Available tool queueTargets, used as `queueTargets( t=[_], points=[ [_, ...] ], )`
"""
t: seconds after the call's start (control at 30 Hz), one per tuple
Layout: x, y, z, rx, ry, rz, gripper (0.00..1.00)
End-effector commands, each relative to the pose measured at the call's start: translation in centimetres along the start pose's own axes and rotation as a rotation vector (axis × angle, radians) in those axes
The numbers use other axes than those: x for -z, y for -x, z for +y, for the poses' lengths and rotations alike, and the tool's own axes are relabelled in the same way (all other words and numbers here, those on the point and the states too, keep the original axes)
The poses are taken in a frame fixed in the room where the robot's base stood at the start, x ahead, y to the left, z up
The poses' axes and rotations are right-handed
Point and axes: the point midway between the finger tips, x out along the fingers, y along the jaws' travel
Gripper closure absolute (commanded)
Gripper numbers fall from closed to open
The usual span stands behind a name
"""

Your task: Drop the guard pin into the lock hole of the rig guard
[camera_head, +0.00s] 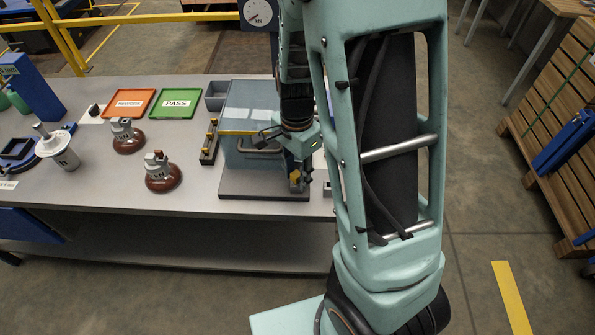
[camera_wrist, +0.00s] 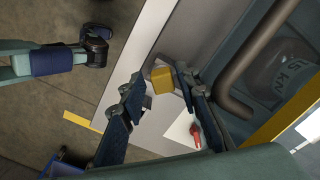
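The rig guard (camera_head: 252,150) is the grey-blue box with a bar handle on the table. Its bar (camera_wrist: 250,60) and panel fill the right of the wrist view. My gripper (camera_head: 298,172) is low at the guard's right front corner. In the wrist view my gripper (camera_wrist: 155,82) has its fingers spread apart. A yellow block (camera_wrist: 162,79) shows between the fingertips, close to the right one; I cannot tell if it touches. A small red piece (camera_wrist: 195,135) shows beside the right finger. I cannot tell which piece is the guard pin. The lock hole cannot be made out.
A dark rack with yellow pieces (camera_head: 209,142) stands left of the guard. Two brown insulators (camera_head: 163,178) (camera_head: 127,141), a white insulator (camera_head: 62,152), an orange tray (camera_head: 129,103) and a green PASS tray (camera_head: 177,103) are further left. The table front (camera_head: 110,193) is clear.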

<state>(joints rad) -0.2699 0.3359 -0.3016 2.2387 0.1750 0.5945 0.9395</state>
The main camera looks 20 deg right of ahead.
Motion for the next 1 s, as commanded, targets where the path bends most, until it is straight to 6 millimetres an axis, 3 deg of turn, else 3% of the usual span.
queueTargets(
  t=[0.27,0.5,0.7,1.0],
  points=[
    [0.0,3.0,-0.7,0.019,0.006,0.005,0.63],
    [-0.1,8.0,-0.5,0.017,0.006,0.002,0.63],
    [0.0,11.1,-0.2,0.01,0.003,0.001,0.63],
    [0.0,12.1,0.1,0.002,0.001,0.0,0.63]
  ],
)
